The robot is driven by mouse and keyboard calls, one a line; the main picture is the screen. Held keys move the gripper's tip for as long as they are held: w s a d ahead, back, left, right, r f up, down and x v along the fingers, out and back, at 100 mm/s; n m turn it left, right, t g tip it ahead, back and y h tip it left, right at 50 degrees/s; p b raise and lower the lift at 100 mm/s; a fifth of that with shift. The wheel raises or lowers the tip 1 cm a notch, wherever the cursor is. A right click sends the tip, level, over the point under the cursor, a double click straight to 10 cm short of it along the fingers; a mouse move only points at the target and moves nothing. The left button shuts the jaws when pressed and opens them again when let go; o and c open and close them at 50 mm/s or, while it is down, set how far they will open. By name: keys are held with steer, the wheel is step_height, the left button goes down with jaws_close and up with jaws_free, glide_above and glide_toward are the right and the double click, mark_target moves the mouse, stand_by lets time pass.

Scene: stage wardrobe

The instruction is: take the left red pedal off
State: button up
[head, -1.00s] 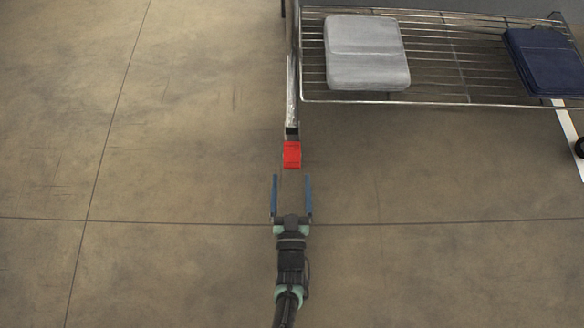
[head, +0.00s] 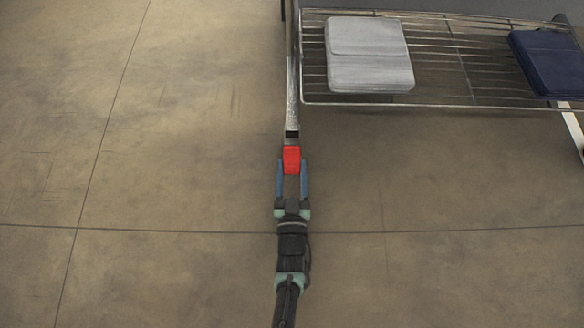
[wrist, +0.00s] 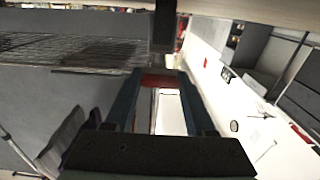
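The red pedal (head: 292,160) sits at the near end of the metal bar (head: 292,100) at the left side of the rack. A short black piece lies between bar and pedal. My gripper (head: 292,170) has one blue finger on each side of the pedal, and both fingers appear to touch it. In the wrist view the pedal (wrist: 158,80) shows as a red strip between the fingertips, with little or no gap. The gripper looks shut on it. The pedal is still in line with the bar. No other red pedal shows in the head view.
The wire rack shelf (head: 440,85) stands to the right, holding a grey folded cloth (head: 368,55) and a navy folded cloth (head: 550,62). A white leg (head: 568,130) slants down at the far right. The floor to the left and in front is clear.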

jaws_close()
steer(key=shift+r+g+p, duration=0.3)
steer(key=shift+r+p, duration=0.05)
steer(key=shift+p, duration=0.55)
steer(key=r+g+p, duration=0.1)
steer(key=p, duration=0.3)
steer(key=shift+a+g, duration=0.1)
steer(key=shift+g, duration=0.3)
steer(key=g+p, duration=0.2)
steer(key=p, duration=0.1)
steer(key=shift+w+p, duration=0.2)
steer(key=shift+p, duration=0.1)
steer(key=shift+g+p, duration=0.65)
steer(key=shift+g, duration=0.15)
steer(key=shift+f, duration=0.1)
steer(key=o, duration=0.8)
jaws_free()
steer(key=shift+o, duration=0.2)
